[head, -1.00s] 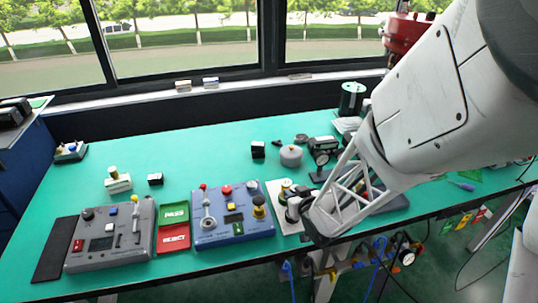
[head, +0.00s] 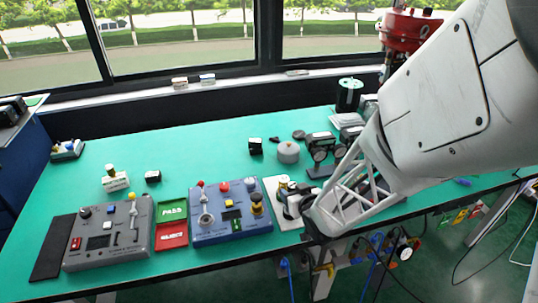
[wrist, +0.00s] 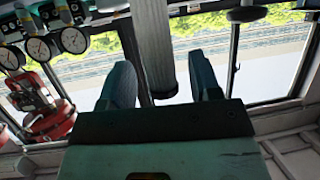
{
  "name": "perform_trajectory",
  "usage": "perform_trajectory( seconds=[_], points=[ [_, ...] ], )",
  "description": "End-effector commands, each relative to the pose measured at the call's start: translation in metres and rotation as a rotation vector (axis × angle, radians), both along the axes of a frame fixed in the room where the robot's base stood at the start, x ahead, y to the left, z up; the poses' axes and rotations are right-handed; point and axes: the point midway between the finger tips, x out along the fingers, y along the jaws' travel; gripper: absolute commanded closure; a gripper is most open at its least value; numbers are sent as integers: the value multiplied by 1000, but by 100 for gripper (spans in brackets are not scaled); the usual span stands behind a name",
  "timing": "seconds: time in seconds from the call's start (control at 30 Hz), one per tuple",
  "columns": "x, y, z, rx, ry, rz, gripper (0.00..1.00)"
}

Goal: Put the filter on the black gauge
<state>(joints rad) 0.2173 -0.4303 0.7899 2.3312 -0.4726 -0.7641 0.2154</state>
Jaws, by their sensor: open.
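My gripper (wrist: 165,82) shows in the wrist view with its two dark fingers spread apart. A grey cylinder (wrist: 154,40) shows beyond the gap between them; I cannot tell whether it is the filter. The fingers do not grip it. In the head view, black-cased gauges (head: 320,147) stand on the green table, left of my arm. Several round white-faced gauges (wrist: 38,50) show at the upper left of the wrist view. A short grey cylinder (head: 288,152) stands left of the black-cased gauges; whether this is the filter is unclear. My arm hides part of the table at the right.
A blue control box (head: 230,212), a grey control box (head: 108,232) and green and red trays (head: 172,234) line the front. A small black block (head: 255,146) and a dark green cylinder (head: 349,95) stand farther back. The table's left middle is mostly clear.

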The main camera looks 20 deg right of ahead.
Motion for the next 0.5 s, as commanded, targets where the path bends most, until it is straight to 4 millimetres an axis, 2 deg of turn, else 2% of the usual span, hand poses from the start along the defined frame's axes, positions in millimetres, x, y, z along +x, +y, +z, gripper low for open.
perform_trajectory(
  seconds=[0.5],
  points=[
    [-62, -9, 26, 0, -1, -3, 43]
  ],
)
